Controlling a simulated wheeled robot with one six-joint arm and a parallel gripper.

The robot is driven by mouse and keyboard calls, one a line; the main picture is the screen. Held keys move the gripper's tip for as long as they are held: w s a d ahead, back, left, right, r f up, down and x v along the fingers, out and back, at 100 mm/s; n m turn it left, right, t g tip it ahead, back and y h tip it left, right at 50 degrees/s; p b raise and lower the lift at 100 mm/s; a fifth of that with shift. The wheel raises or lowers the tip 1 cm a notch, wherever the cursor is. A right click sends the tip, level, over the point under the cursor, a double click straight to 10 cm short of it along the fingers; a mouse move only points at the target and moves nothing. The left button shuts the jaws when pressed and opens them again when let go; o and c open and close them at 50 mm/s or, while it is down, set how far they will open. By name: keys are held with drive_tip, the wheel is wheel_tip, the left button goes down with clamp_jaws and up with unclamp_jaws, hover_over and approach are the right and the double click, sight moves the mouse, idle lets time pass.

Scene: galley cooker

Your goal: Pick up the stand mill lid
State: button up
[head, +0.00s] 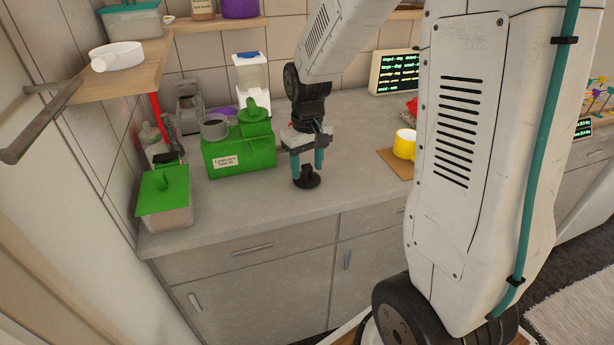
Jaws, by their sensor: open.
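My gripper (306,161) is above the counter with its two teal fingers pointing down and apart. A small black round lid-like piece with a raised knob (307,181) lies on the counter directly below the fingers. The fingertips are close around its knob; I cannot tell whether they touch it. I take this black piece as the stand mill lid, but no mark confirms it. Just left stands a green machine (238,158) with a white label, a grey cup on top and a green knobbed top piece (255,115).
A green-lidded container (164,200) stands at the counter's left end. A white and blue dispenser (251,74) is behind the green machine. A yellow mug (404,144) on a brown board is to the right. The counter front (250,228) is clear.

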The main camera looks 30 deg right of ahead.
drive_tip(key=shift+f, duration=0.25)
drive_tip(key=c, duration=1.1)
drive_tip(key=shift+o, duration=0.2)
drive_tip(key=shift+r, duration=0.15)
